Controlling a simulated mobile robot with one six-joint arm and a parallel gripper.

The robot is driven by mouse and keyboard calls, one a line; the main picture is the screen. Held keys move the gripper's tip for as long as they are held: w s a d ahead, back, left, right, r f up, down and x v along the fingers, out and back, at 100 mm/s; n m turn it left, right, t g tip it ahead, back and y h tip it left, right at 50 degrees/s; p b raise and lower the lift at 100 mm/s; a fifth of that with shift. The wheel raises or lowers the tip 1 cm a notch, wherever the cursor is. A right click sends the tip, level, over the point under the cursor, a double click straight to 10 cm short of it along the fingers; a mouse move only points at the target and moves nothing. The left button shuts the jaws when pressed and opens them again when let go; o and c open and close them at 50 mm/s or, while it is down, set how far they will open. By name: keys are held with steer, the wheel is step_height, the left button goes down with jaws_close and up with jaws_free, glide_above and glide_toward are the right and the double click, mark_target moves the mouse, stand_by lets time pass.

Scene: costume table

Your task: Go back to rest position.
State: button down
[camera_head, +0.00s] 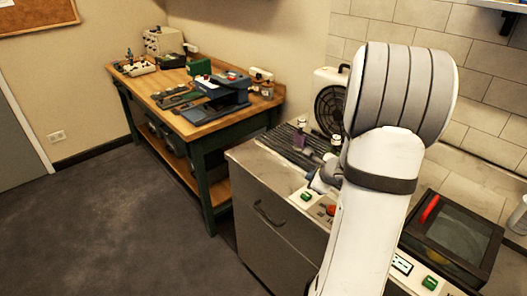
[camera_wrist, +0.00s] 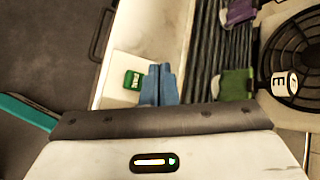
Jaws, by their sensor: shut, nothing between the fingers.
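My gripper (camera_wrist: 160,70) shows in the wrist view as two blue fingers pressed together, shut and empty. It is over a pale counter strip, just right of a small green labelled block (camera_wrist: 134,79). In the head view my white arm covers much of the counter, and the gripper (camera_head: 317,183) is only partly visible past it, near the green block (camera_head: 306,196). Whether the fingertips touch the counter cannot be told.
A round fan (camera_head: 330,107) stands behind. A glass-lidded box (camera_head: 455,240) is at right. A wooden workbench (camera_head: 150,84) stands left; the floor before it is clear.

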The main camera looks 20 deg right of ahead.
steer(key=shift+w+a+r, duration=0.1)
steer(key=shift+a+r, duration=0.15)
steer(key=shift+a, duration=0.1)
steer(key=s+a+r+n+g+y, duration=0.1)
steer(key=s+a+r+n+y, duration=0.2)
steer(key=a+n, duration=0.55)
steer(key=s+a+r+n+g+y, duration=0.15)
steer(key=a+r+n, duration=0.35)
steer(key=a, duration=0.6)
steer(key=s+a+r+n+g+h, duration=0.1)
steer(key=s+a+n+h, duration=0.1)
steer(key=s+n, duration=0.4)
steer(key=s+a+r+n+g+h, duration=0.2)
steer(key=s+n, duration=0.5)
steer(key=s, duration=0.3)
steer(key=shift+a+r+h, duration=0.15)
steer(key=shift+a+h, duration=0.15)
steer(key=shift+h, duration=0.05)
steer(key=shift+g, duration=0.25)
stand_by(3.5)
